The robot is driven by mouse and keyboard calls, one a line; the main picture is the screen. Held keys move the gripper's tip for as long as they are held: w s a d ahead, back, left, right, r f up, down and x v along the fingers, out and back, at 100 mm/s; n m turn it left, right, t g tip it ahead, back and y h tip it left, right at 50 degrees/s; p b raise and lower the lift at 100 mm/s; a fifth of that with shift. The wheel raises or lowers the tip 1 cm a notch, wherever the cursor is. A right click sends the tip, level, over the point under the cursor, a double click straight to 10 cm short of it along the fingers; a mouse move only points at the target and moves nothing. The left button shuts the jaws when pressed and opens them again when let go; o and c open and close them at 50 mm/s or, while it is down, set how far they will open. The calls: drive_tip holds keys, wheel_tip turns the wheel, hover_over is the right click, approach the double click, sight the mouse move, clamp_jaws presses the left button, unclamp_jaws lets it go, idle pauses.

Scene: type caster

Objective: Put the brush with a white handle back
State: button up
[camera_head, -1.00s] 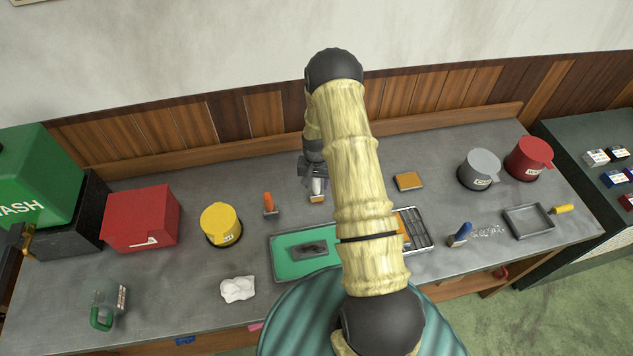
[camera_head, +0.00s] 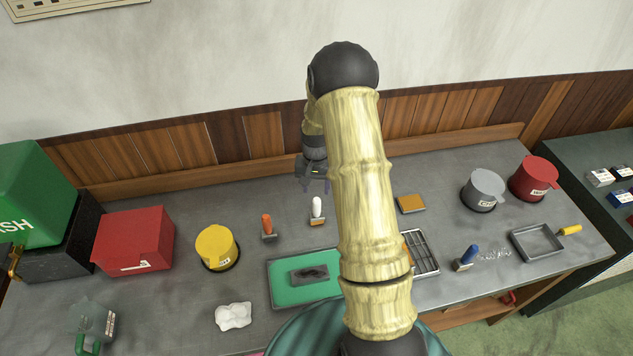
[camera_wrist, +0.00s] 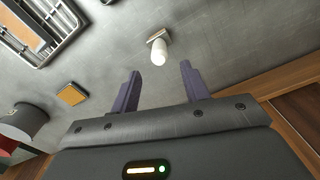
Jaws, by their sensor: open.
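The brush with a white handle (camera_head: 317,209) stands upright on the grey workbench, its head down, behind the green mat. It also shows in the wrist view (camera_wrist: 158,50), beyond my fingertips and between their lines. My gripper (camera_head: 316,186) is open and empty, above and behind the brush, apart from it. In the wrist view both dark fingers (camera_wrist: 159,84) are spread with nothing between them. A brush with an orange handle (camera_head: 268,226) stands to its left, and one with a blue handle (camera_head: 467,257) to the right.
A green mat (camera_head: 283,282) with a dark block lies in front. A yellow pot (camera_head: 217,247) and red box (camera_head: 135,241) stand left. An orange-topped block (camera_head: 411,203), a grey pot (camera_head: 484,189), a red pot (camera_head: 534,178) and a tray (camera_head: 537,242) are to the right.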

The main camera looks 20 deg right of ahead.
drive_tip(key=r+b, duration=0.1)
drive_tip(key=r, duration=0.2)
drive_tip(key=shift+s+r, duration=0.1)
drive_tip(key=shift+s, duration=0.1)
drive_tip(key=shift+w+r, duration=0.1)
drive_tip(key=shift+r, duration=0.1)
drive_tip(key=s+a+r+n+t, duration=0.1)
drive_tip(key=s+a+r+n, duration=0.1)
drive_tip(key=s, duration=0.4)
drive_tip(key=s+a+r+n, duration=0.2)
drive_tip(key=s+a+r, duration=0.3)
drive_tip(key=s+r, duration=0.1)
drive_tip(key=s+a+r+n+t, duration=0.1)
drive_tip(key=s+a+r, duration=0.3)
drive_tip(key=s, duration=0.4)
drive_tip(key=shift+r+n+t, duration=0.25)
drive_tip(key=shift+n+t, duration=0.05)
drive_tip(key=shift+n, duration=0.1)
